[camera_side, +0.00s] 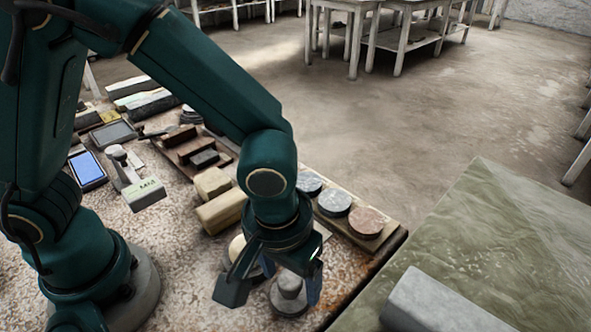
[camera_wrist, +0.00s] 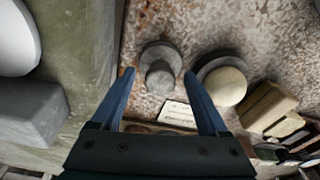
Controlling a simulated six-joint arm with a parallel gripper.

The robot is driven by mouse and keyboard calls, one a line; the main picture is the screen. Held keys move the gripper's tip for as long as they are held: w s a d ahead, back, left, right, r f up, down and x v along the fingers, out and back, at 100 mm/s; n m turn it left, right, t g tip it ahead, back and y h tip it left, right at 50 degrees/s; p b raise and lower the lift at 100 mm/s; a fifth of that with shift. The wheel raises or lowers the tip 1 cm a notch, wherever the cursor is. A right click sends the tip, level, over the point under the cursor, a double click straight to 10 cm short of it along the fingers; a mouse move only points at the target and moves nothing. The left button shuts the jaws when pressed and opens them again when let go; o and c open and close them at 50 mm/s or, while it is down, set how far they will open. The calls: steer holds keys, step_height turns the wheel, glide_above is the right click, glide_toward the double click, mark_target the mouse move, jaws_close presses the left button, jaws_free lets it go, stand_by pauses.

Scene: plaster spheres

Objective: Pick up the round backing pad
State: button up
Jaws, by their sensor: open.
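A round grey pad (camera_side: 289,302) with a raised knob on top lies on the speckled tabletop beneath my gripper (camera_side: 291,284); I take it to be the backing pad. In the wrist view the pad (camera_wrist: 160,55) sits ahead of my gripper (camera_wrist: 159,77), with its knob roughly between the two blue fingertips. My gripper is open, a finger on each side of the knob. No contact shows. A second round piece with a cream domed top (camera_wrist: 225,84) lies to the right in the wrist view, mostly hidden behind my gripper in the side view.
Three flat stone discs (camera_side: 335,202) rest on a wooden board near the table edge. Tan blocks (camera_side: 220,212) and a white label card (camera_wrist: 178,113) are close by. A green stone slab (camera_side: 500,240) and a grey block (camera_side: 440,303) stand to the right.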

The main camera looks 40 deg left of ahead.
mark_target(289, 275)
steer(key=shift+f, duration=0.1)
jaws_close()
steer(key=shift+r, duration=0.45)
steer(key=r, duration=0.3)
steer(key=shift+w+a+r, duration=0.15)
steer(key=shift+a+r, duration=0.05)
steer(key=shift+r, duration=0.2)
steer(key=w+a+r, duration=0.2)
steer(key=a+r, duration=0.4)
steer(key=a, duration=0.5)
steer(key=shift+r, duration=0.2)
